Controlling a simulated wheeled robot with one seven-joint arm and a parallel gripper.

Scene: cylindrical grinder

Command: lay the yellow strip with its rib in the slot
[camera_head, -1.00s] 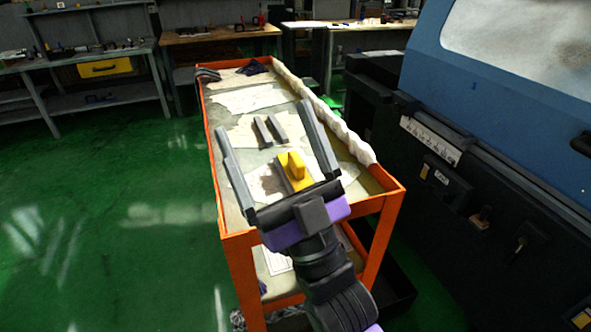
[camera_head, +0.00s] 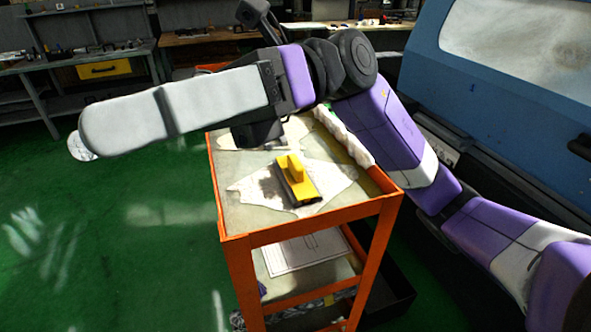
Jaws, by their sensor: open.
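The yellow strip (camera_head: 308,187) lies on a white sheet on the orange cart's top, with a raised yellow grip on it and a dark edge along its lower-left side. Its underside and rib cannot be made out. The gripper is open, and I see nothing held. The pair of grey bars further back on the cart is hidden behind my arm, and no slot shows.
The orange cart (camera_head: 300,232) has a raised rim and a lower shelf with papers (camera_head: 305,250). Workbenches (camera_head: 85,80) line the back. Green floor (camera_head: 120,230) is clear on the left.

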